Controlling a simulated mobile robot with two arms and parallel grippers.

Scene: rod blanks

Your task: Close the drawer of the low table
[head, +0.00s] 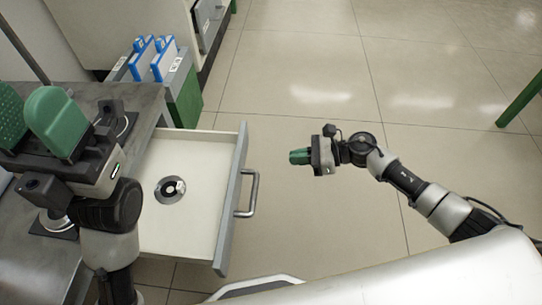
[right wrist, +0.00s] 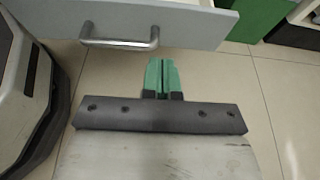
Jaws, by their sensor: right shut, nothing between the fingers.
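The drawer (head: 210,165) of the low table (head: 45,268) stands pulled out to the right, with a grey front and a bar handle (head: 251,195). A dark disc with a white centre (head: 170,190) lies inside it. My right gripper (head: 292,157) is shut and empty, to the right of the drawer front and apart from it. In the right wrist view, its green fingertips (right wrist: 161,64) lie together just below the drawer front (right wrist: 195,22), right of the handle (right wrist: 120,40). My left gripper (head: 32,118) is open above the table top, its green fingers wide apart.
A green and grey box (head: 184,88) holding blue-and-white items (head: 160,58) stands behind the drawer. A pale cabinet (head: 130,25) is at the back. The tiled floor (head: 320,85) right of the drawer is clear. A green leg (head: 522,98) shows at the far right.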

